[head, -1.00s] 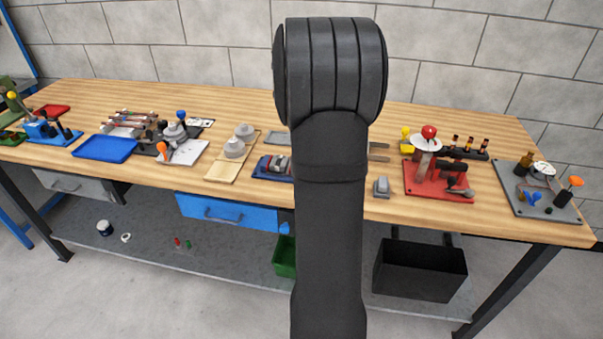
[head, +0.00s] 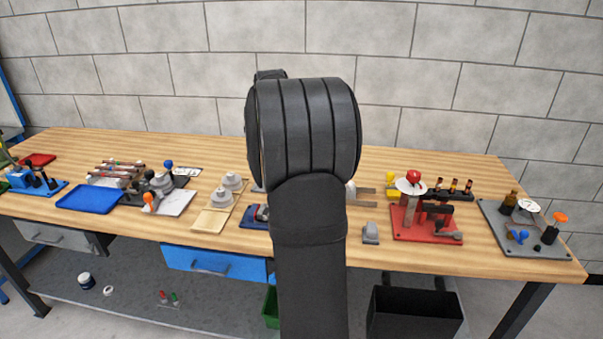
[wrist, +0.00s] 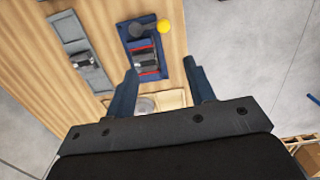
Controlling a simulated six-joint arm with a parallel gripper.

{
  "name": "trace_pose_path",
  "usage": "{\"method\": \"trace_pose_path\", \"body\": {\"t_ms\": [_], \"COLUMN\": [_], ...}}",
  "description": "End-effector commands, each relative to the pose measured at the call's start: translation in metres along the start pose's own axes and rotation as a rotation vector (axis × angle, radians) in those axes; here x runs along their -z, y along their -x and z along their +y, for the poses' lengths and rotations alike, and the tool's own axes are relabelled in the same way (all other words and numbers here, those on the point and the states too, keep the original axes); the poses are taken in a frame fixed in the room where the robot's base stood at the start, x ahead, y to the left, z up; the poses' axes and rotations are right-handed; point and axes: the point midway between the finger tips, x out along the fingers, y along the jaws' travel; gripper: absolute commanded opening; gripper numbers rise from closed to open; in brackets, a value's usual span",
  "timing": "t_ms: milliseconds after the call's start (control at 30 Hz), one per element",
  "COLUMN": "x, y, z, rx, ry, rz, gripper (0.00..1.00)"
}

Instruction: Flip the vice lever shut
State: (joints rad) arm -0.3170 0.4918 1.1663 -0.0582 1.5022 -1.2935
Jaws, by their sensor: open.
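The vice (wrist: 146,58) shows in the wrist view as a dark blue base with grey jaws and some red. Its lever (wrist: 143,28) lies across the far end of the base, with a yellow ball (wrist: 164,26) at its right tip. In the head view only the left part of the dark blue vice base (head: 254,222) shows; my arm hides the rest. My gripper (wrist: 163,88) is open and empty, its two blue fingers apart. In the picture the vice lies just beyond and between the fingertips. The height gap cannot be told. The head view does not show the fingers.
Left of the vice in the wrist view is a grey plate with a block (wrist: 84,62). A light wooden board (wrist: 166,99) lies on the near side. In the head view a red fixture (head: 427,222) stands to the right and a blue tray (head: 90,198) to the left.

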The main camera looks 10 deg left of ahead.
Motion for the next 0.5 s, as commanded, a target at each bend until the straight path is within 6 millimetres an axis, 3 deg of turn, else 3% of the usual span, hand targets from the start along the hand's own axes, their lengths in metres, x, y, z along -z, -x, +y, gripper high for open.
{"method": "trace_pose_path", "body": {"t_ms": [33,233,500], "x": [0.013,0.057,0.091], "y": [-0.007,-0.032,-0.049], "z": [-0.005,-0.023,-0.04], "rx": [0.003,-0.017,-0.055], "ry": [0.03,0.147,0.252], "rz": [-0.032,-0.179,-0.304], "gripper": [0.39,0.0,0.0]}}
